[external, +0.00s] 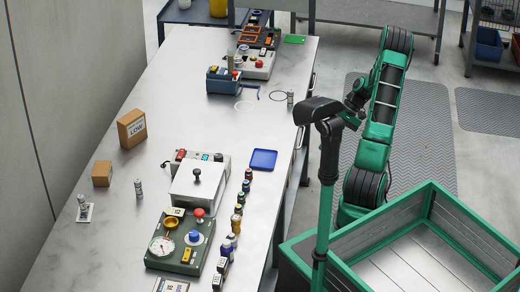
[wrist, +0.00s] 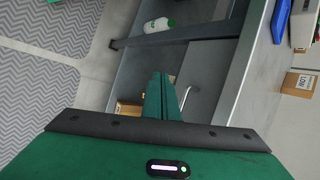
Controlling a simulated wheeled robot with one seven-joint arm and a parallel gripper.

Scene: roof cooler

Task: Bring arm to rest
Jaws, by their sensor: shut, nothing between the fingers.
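My arm (external: 382,110) is folded upright beside the right side of the long steel bench (external: 120,200), over the floor. Its wrist end is near the dark head of the mast, and the fingers are hidden or too small to make out in the external view. In the wrist view my gripper (wrist: 160,76) shows as two green fingers pressed together, shut and empty. It is off the bench's side, with the lower shelf beyond it, and touches nothing that I can see.
The bench holds a green instrument panel (external: 182,241), a blue tray (external: 263,160), small bottles and cartons. A white bottle (wrist: 158,25) lies on the lower shelf in the wrist view. A green-framed crate (external: 440,235) stands at lower right. Matted floor (external: 430,130) is open behind the arm.

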